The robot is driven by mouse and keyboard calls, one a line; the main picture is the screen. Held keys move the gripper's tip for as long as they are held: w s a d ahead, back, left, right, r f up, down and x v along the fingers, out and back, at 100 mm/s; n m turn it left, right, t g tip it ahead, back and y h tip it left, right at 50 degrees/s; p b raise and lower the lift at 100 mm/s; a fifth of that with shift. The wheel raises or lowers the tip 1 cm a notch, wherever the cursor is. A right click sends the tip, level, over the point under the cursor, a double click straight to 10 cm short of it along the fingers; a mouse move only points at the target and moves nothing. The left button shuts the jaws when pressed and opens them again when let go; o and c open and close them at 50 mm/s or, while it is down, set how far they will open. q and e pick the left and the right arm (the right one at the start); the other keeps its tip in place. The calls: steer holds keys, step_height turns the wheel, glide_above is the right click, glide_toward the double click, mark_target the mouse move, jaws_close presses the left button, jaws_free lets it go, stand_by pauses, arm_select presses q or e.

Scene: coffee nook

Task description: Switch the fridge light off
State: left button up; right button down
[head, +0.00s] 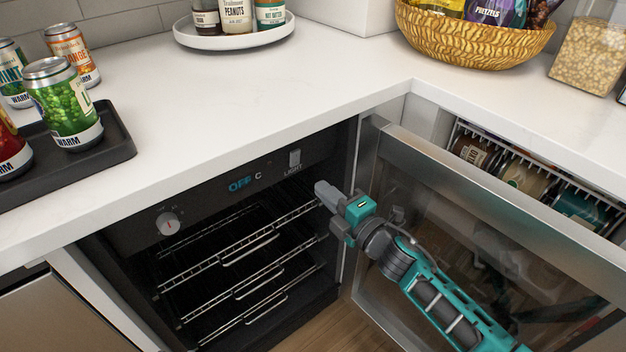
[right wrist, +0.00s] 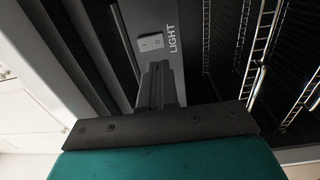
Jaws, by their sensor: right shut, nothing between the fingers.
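The fridge (head: 130,245) stands under the counter with its glass door (head: 480,200) swung open to the right. Its inside looks dark. The light switch (head: 295,158) is a small pale rocker above the word LIGHT at the right end of the control panel. The switch also shows in the right wrist view (right wrist: 151,42), just beyond the fingertips. My right gripper (head: 322,190) is shut and empty, a little below and right of the switch, seemingly apart from it. My left gripper is not in view.
The panel also has a round knob (head: 168,222) and a display (head: 243,183) reading OFF C. Wire racks (head: 240,245) fill the fridge. A black tray (head: 110,150) with cans, a white turntable (head: 235,36) with jars and a snack basket (head: 475,38) stand on the counter.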

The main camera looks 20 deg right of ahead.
steer(key=shift+v, duration=2.95)
steer(key=shift+f, duration=0.2)
